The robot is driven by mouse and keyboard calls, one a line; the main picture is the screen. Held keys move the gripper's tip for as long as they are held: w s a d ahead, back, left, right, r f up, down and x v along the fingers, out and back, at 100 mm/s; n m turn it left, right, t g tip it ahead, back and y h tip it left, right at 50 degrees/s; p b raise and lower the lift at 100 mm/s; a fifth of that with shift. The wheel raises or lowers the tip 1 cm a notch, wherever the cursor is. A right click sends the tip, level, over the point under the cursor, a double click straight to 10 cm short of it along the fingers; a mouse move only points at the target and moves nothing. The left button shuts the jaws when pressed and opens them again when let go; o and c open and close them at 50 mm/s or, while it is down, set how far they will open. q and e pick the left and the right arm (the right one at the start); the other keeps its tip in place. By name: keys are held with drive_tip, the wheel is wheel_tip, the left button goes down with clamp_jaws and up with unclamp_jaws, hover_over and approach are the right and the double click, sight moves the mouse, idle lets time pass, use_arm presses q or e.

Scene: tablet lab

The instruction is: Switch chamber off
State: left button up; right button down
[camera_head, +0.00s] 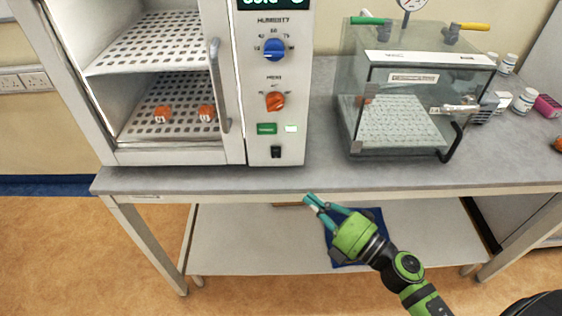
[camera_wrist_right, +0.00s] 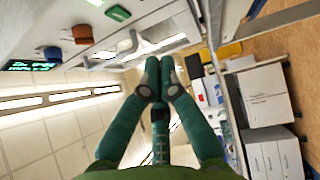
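The chamber (camera_head: 240,90) is a white cabinet on the bench at the left. Its control panel has a lit green display (camera_head: 270,4), a blue humidity knob (camera_head: 274,49), an orange knob (camera_head: 275,101), a green button (camera_head: 266,128), a bright indicator (camera_head: 291,128) and a small black switch (camera_head: 276,152) at the bottom. The right wrist view shows the display (camera_wrist_right: 30,65), blue knob (camera_wrist_right: 52,53), orange knob (camera_wrist_right: 82,33) and green button (camera_wrist_right: 118,12). My right gripper (camera_head: 310,199) is empty, its fingertips together (camera_wrist_right: 159,75), below and right of the switch, before the bench edge. My left gripper is out of view.
A clear glass box (camera_head: 405,85) with green and yellow valves stands right of the chamber. Orange items (camera_head: 162,114) sit on the chamber's lower shelf. White bottles (camera_head: 525,101) stand at the far right. The bench front strip (camera_head: 230,180) is bare.

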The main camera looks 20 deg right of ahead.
sight(276, 153)
drive_tip(key=p+x, duration=0.1)
drive_tip(key=x, duration=0.3)
drive_tip(key=d+p+x, duration=0.1)
drive_tip(key=x, duration=0.3)
drive_tip(key=w+p+x, duration=0.1)
drive_tip(key=p+x, duration=0.1)
drive_tip(key=x, duration=0.2)
drive_tip(key=shift+d+r, duration=0.2)
drive_tip(key=shift+d, duration=0.05)
drive_tip(key=shift+w+d, duration=0.25)
drive_tip(key=shift+w, duration=0.25)
drive_tip(key=shift+w+r, duration=0.3)
drive_tip(key=shift+w, duration=0.1)
drive_tip(key=shift+d, duration=0.1)
drive_tip(key=shift+s+f, duration=0.1)
